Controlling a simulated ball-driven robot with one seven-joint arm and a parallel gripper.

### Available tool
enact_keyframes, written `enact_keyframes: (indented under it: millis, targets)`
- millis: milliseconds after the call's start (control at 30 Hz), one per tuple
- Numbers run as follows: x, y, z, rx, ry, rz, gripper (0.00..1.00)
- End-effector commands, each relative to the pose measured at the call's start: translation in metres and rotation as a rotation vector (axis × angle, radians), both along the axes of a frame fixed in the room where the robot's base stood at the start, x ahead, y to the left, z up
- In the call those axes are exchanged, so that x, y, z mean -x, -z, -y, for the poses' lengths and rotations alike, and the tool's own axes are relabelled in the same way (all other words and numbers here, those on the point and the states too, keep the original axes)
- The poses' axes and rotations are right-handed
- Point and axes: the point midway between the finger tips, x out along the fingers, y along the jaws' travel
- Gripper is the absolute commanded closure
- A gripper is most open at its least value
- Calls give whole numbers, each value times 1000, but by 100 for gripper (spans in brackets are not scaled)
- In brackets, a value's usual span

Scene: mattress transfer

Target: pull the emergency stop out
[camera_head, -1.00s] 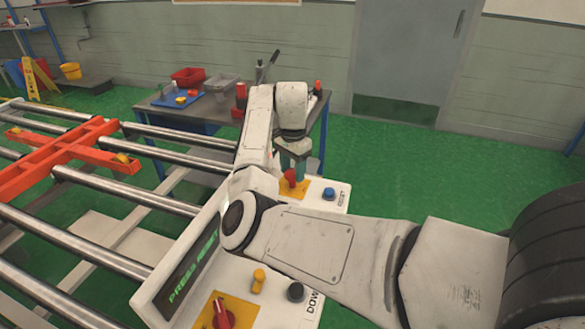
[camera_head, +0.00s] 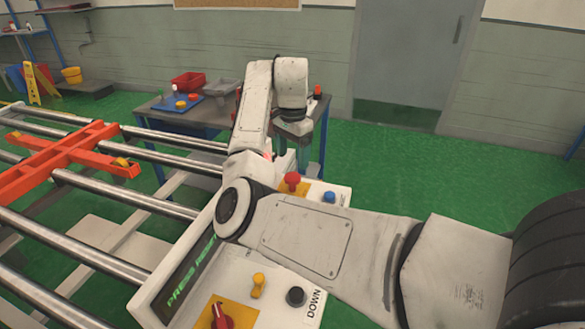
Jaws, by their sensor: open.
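The emergency stop (camera_head: 292,182) is a red mushroom button on a yellow plate on the white control panel (camera_head: 338,193). Its head stands clear above the plate, and nothing grips it. My gripper (camera_head: 292,152) is open and empty, pointing down just above and behind the button, apart from it. My arm crosses the panel and hides its middle part.
A blue button (camera_head: 329,197) sits right of the stop. Nearer are a red rotary knob (camera_head: 221,316), a yellow switch (camera_head: 258,285), a black button (camera_head: 295,296) and a display (camera_head: 192,270) reading "PRESS RESET". A roller conveyor (camera_head: 110,256) lies left; a cluttered table (camera_head: 150,112) stands behind.

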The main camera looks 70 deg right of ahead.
Motion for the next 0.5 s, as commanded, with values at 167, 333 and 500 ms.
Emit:
enact_keyframes:
  millis: [167,333,500]
  targets:
    - [-1,-32,0,-1,0,5,24]
    - [-1,-46,0,-1,0,2,24]
    - [0,-49,0,-1,-1,2,24]
